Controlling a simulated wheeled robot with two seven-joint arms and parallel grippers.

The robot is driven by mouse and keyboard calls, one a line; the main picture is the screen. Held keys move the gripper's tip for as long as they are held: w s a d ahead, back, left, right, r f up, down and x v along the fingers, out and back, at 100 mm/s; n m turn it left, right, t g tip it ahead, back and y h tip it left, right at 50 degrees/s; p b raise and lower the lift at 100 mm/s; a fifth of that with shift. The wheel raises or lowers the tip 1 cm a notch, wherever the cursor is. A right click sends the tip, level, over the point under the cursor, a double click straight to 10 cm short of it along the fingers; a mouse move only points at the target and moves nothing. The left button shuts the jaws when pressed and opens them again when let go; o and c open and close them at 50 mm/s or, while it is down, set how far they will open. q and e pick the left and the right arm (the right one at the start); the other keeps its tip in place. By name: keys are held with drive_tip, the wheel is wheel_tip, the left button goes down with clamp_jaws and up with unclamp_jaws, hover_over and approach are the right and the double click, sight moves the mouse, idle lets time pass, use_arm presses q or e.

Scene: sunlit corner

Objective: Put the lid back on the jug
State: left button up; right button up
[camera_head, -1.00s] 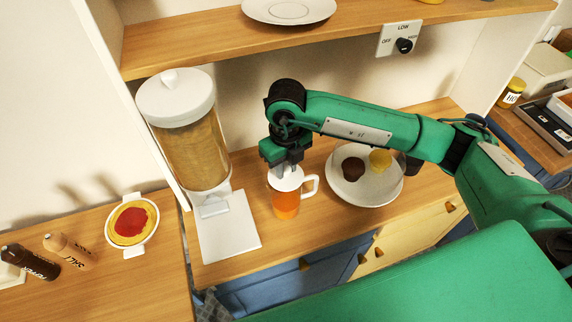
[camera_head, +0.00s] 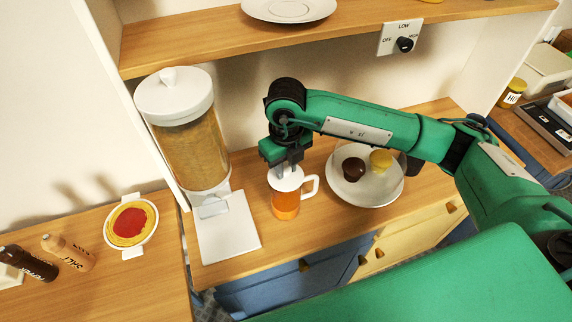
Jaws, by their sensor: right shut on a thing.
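The jug (camera_head: 286,207) stands on the wooden counter, with orange contents in its lower part and a white handle on its right side. The white lid (camera_head: 283,182) is at the jug's top, under my right gripper (camera_head: 287,165). My right gripper points down and is shut on the lid's top, which its fingers partly hide. The lid looks level and at the rim; I cannot tell whether it is fully seated. My left gripper is not in view.
A tall dispenser (camera_head: 190,150) with a white base stands left of the jug. A plate (camera_head: 352,193) with a brown and a yellow item is to the right. A shelf (camera_head: 200,46) runs above. Salt and pepper bottles and a dish (camera_head: 131,224) are at the left.

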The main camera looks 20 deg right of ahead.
drive_tip(key=shift+f+b, duration=0.2)
drive_tip(key=shift+b, duration=0.6)
idle(0.7)
idle(0.3)
drive_tip(key=o, duration=1)
drive_tip(key=shift+o, duration=0.6)
drive_tip(key=o, duration=0.4)
drive_tip(key=shift+r+p, duration=1.4)
drive_tip(key=shift+r, duration=2.15)
drive_tip(key=shift+c, duration=0.4)
clamp_jaws()
